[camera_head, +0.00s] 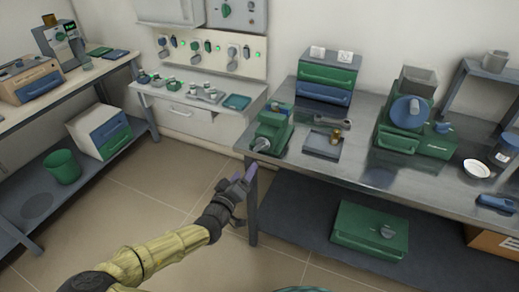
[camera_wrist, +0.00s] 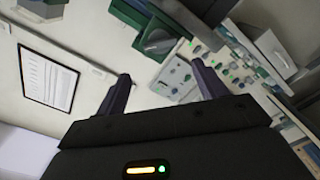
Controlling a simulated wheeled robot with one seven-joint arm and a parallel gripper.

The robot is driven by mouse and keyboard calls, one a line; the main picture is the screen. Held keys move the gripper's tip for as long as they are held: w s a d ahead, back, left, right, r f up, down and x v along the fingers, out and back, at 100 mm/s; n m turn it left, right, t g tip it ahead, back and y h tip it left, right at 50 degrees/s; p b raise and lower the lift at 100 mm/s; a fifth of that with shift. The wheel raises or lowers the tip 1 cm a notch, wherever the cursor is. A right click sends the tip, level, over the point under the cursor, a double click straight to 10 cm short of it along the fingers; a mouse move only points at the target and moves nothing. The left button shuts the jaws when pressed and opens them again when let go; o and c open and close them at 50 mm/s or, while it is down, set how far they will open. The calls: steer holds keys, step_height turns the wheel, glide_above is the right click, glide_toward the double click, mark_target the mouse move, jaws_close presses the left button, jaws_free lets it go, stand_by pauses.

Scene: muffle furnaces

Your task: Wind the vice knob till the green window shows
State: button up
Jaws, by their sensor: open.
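The green vice (camera_head: 270,132) stands at the left front corner of the steel bench. Its grey knob (camera_head: 261,145) points out toward the front left. I cannot make out a green window on it. My gripper (camera_head: 237,178) is in front of the bench corner, below and left of the knob in the picture, apart from it. Its two dark fingers are spread and empty, as the wrist view (camera_wrist: 160,70) also shows. A green body with a round grey part shows beyond the fingers in the wrist view; I cannot tell for sure that it is the vice.
The steel bench (camera_head: 345,167) also carries a grey plate (camera_head: 322,147) with a small brass piece and a green machine (camera_head: 405,125). A wall shelf (camera_head: 183,118) holds several small fittings. A green bin (camera_head: 63,166) stands on the left bench's lower shelf. The floor between is clear.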

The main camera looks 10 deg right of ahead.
mark_target(260, 149)
steer(key=x, duration=1.2)
steer(key=shift+w+d+p, duration=0.25)
steer(key=shift+w+p, duration=0.05)
steer(key=shift+p, duration=0.05)
steer(key=c, duration=0.7)
